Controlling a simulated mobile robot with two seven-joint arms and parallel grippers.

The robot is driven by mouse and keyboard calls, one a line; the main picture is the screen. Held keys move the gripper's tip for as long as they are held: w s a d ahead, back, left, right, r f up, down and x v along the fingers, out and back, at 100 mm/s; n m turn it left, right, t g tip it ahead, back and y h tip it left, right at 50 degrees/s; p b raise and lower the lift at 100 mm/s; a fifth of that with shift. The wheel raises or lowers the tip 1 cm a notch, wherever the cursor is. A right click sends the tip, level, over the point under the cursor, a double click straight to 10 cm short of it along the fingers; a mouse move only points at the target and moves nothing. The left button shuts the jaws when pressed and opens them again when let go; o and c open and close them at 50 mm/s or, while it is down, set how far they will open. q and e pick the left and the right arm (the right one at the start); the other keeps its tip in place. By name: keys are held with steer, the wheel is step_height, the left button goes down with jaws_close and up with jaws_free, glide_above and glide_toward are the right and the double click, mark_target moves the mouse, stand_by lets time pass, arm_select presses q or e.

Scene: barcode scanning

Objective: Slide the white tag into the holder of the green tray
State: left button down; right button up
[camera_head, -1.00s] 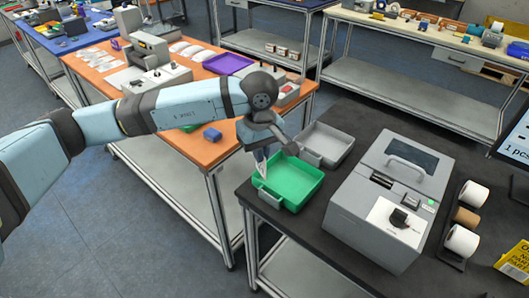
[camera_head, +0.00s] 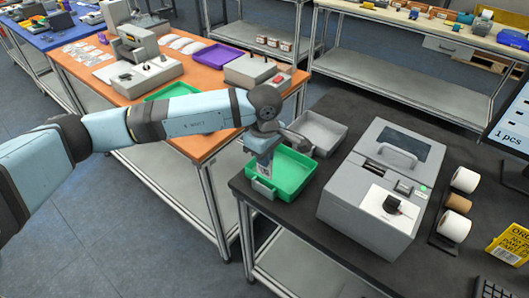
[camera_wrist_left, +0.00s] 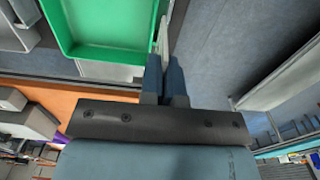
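The green tray (camera_head: 296,170) sits at the left edge of the black table; its wall also shows at the top of the left wrist view (camera_wrist_left: 98,50). My left gripper (camera_head: 264,163) points down at the tray's near left side. In the left wrist view the fingers (camera_wrist_left: 165,85) hold the thin tag (camera_wrist_left: 164,38) edge-on, close beside the tray wall. The holder is largely hidden behind the tag and fingers; I cannot tell whether they touch. My right gripper is not in view.
A grey tray (camera_head: 320,132) stands behind the green one. A large grey machine (camera_head: 355,205) stands to the right, with label rolls (camera_head: 454,226) beyond it. An orange table (camera_head: 100,68) with another green tray and a purple tray (camera_head: 216,56) is at the back left.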

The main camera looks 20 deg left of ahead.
mark_target(264, 169)
arm_select(q)
steer(key=shift+f, duration=0.7)
steer(key=shift+f+b, duration=0.7)
steer(key=shift+b, duration=0.25)
steer(key=shift+f+b, duration=0.85)
steer(key=c, duration=1.3)
jaws_free()
steer(key=shift+o, duration=0.2)
